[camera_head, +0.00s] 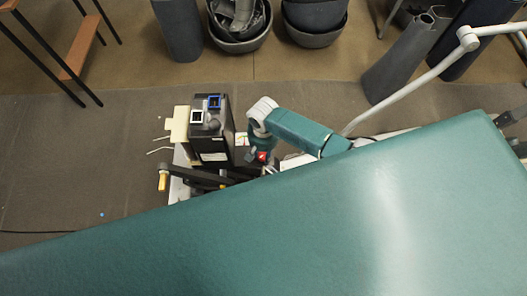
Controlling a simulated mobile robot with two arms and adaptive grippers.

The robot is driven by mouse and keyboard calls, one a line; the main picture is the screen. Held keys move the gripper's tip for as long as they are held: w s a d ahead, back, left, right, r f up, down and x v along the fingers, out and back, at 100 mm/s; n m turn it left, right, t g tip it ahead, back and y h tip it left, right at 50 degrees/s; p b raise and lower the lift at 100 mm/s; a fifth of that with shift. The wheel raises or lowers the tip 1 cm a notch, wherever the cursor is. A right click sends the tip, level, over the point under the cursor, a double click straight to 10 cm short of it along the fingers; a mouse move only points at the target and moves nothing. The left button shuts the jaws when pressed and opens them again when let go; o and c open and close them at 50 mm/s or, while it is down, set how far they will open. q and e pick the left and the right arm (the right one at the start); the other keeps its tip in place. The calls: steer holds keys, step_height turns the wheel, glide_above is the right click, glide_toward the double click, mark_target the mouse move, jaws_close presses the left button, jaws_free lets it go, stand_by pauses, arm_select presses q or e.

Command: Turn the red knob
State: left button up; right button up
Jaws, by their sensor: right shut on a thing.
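A small red patch (262,156), which looks like the red knob, shows beside the black box-shaped unit, at the end of my teal right arm. My right gripper (254,157) is small and dark here, pointing down at the red patch and closed on it. Its fingertips are partly hidden, and I cannot tell how far the knob is turned. My left gripper is not in view.
A black box unit (209,132) with small square displays stands left of the arm. Black bars with a yellow end (162,182) lie below it. A large teal surface (330,225) fills the foreground. Dark bins (316,20) stand at the back.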

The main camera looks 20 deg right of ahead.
mark_target(263, 155)
stand_by(0.3)
steer(key=o, duration=1.1)
steer(key=shift+o, duration=0.2)
steer(key=shift+r, duration=0.1)
step_height(263, 155, up, 12)
